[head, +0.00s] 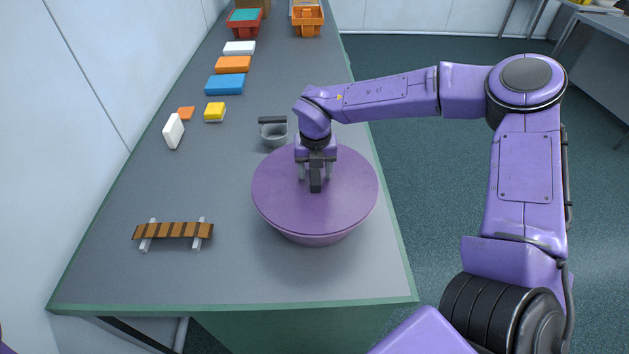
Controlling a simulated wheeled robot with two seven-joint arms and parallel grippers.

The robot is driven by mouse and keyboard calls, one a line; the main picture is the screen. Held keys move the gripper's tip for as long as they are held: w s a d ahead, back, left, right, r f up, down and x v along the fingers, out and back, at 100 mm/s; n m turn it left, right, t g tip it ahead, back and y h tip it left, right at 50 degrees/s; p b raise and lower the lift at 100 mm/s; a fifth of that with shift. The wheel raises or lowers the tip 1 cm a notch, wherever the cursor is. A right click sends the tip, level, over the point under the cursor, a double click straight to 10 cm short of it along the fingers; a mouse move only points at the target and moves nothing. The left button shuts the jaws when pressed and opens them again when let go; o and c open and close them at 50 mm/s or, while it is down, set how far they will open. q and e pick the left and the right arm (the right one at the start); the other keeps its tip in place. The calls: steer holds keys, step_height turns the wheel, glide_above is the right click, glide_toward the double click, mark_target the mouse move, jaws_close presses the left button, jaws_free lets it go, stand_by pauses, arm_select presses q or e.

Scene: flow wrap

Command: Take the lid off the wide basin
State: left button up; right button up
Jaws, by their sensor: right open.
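The wide basin (318,239) stands near the right edge of the table, and only a narrow band of its side shows below the lid. The round purple lid (285,205) lies flat on top and covers the basin's opening. My right gripper (316,183) points down over the middle of the lid, with its fingers open around or just above the dark handle (316,186). I cannot tell whether the fingers touch the handle. My left gripper is out of view.
A small grey cup with a dark bar (273,134) stands just behind the basin. A brown slatted rack (173,231) is at the front left. Several coloured blocks, including a blue one (225,84), line the left side. The table (210,285) is clear in front.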

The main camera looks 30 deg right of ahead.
jaws_close()
